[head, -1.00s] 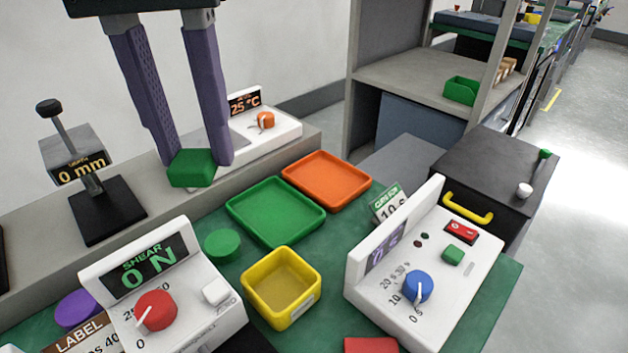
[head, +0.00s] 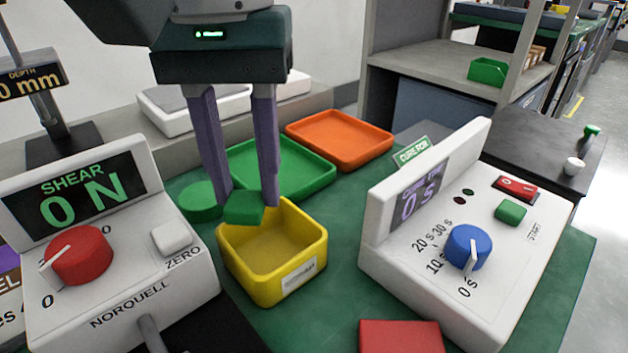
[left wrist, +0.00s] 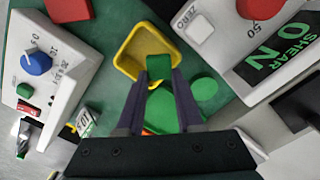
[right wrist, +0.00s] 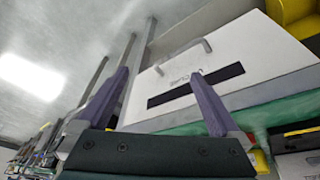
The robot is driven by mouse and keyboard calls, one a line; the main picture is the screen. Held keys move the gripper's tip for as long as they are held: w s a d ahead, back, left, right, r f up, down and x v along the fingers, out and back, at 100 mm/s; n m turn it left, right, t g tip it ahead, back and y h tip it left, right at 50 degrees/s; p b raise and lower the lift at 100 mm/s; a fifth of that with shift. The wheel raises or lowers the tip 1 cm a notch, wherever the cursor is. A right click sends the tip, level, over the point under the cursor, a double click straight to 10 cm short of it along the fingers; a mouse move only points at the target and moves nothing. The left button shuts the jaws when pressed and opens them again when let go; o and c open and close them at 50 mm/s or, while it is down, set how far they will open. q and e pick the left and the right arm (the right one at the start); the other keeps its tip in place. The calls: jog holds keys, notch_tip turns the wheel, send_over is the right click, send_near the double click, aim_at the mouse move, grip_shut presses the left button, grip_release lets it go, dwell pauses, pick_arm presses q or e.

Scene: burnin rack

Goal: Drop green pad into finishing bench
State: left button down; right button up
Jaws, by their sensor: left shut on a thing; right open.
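The green pad (head: 244,207) is a small green block between the purple fingertips of my left gripper (head: 245,200), which is shut on it. In the head view it overlaps the back left rim of the open yellow bin (head: 272,272) on the green bench mat (head: 350,243). In the left wrist view the pad (left wrist: 159,67) shows over the yellow bin's (left wrist: 146,42) rim. I cannot tell whether it touches the rim. The bin looks empty. My right gripper (right wrist: 160,95) is open and empty, facing a white panel (right wrist: 205,75), away from the bin.
A green tray (head: 300,180) and an orange tray (head: 340,138) lie behind the bin. A green disc (head: 200,200) is left of it. The shear tester (head: 120,262) stands left, the curing timer (head: 440,250) right. A red block (head: 400,337) lies in front.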

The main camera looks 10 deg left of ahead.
pick_arm(q)
jog(key=shift+f+b, duration=0.3)
jog(key=shift+f, duration=0.65)
jog(key=shift+c, duration=2.4)
grip_release()
jog(key=shift+r, duration=0.15)
notch_tip(320, 180, up, 10)
jog(key=shift+f+p, duration=0.1)
jog(key=shift+p, duration=0.45)
